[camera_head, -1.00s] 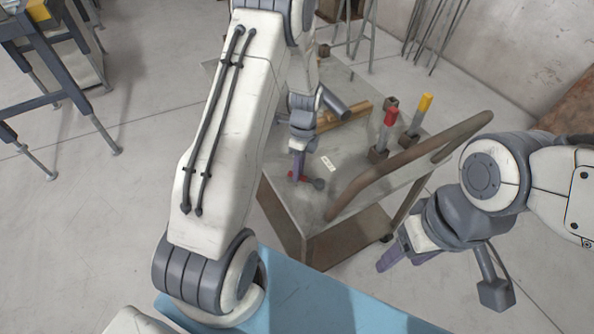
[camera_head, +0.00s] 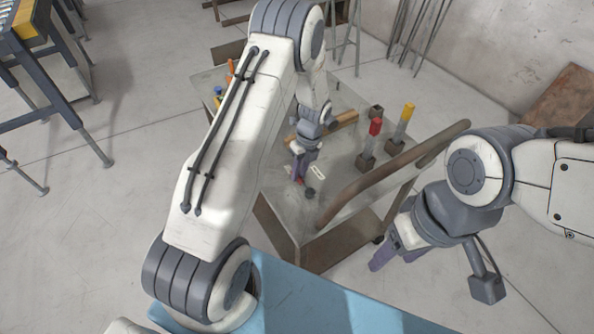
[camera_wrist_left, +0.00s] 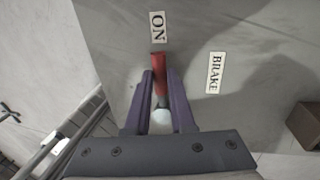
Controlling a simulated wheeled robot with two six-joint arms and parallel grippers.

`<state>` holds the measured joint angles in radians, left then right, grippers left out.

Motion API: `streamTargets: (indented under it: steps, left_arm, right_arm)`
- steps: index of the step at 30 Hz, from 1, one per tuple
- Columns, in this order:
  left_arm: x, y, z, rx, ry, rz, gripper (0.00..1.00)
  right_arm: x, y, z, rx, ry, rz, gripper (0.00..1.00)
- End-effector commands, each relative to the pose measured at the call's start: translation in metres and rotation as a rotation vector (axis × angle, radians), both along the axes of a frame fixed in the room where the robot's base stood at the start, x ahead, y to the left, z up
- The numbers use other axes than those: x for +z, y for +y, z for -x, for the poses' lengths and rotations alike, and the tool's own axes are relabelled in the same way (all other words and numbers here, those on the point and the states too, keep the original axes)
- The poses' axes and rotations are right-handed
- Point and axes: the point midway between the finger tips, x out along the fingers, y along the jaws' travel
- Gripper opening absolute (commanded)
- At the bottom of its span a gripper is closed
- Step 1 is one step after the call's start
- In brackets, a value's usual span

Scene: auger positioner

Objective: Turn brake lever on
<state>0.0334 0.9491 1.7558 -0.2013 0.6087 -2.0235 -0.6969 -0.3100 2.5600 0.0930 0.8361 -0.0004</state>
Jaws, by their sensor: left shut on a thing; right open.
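The brake lever is a red bar (camera_wrist_left: 158,72) on the cart's grey top. In the left wrist view its red end points at the white ON label (camera_wrist_left: 157,27). The BRAKE label (camera_wrist_left: 215,72) lies to its right. My left gripper (camera_wrist_left: 160,78) is shut on the lever, one purple finger on each side. My right gripper (camera_head: 392,258) is open and empty, in front of the cart at the right.
The cart (camera_head: 290,222) has a brown curved push handle (camera_head: 392,170) on its near right side. A red-topped post (camera_head: 374,128) and a yellow-topped post (camera_head: 407,112) stand on its top. A blue surface (camera_head: 320,300) lies in front.

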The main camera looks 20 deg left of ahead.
Motion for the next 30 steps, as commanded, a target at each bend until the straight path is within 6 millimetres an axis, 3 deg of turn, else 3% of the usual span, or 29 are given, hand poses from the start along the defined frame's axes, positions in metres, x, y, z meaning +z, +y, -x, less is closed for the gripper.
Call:
streamTargets:
  steps: [14, 15, 17, 30]
  left_arm:
    - [0.002, -0.0004, -0.0066, -0.022, -0.016, -0.001, 0.0]
    - [0.002, -0.0004, -0.0066, -0.022, -0.016, -0.001, 0.26]
    - [0.0019, -0.0005, -0.0066, -0.022, -0.016, -0.001, 0.49]
    - [0.0091, -0.0017, -0.0051, -0.018, -0.009, -0.001, 0.52]
  right_arm:
    - [0.001, 0.0, 0.0, 0.0, 0.0, 0.0, 0.61]
    - [0.0009, 0.0, 0.0001, 0.0, 0.0, 0.0, 0.61]
    - [0.0009, 0.0001, 0.0, 0.0, 0.0, 0.0, 0.61]
    - [0.0004, 0.0, 0.0, 0.0, 0.0, 0.0, 0.61]
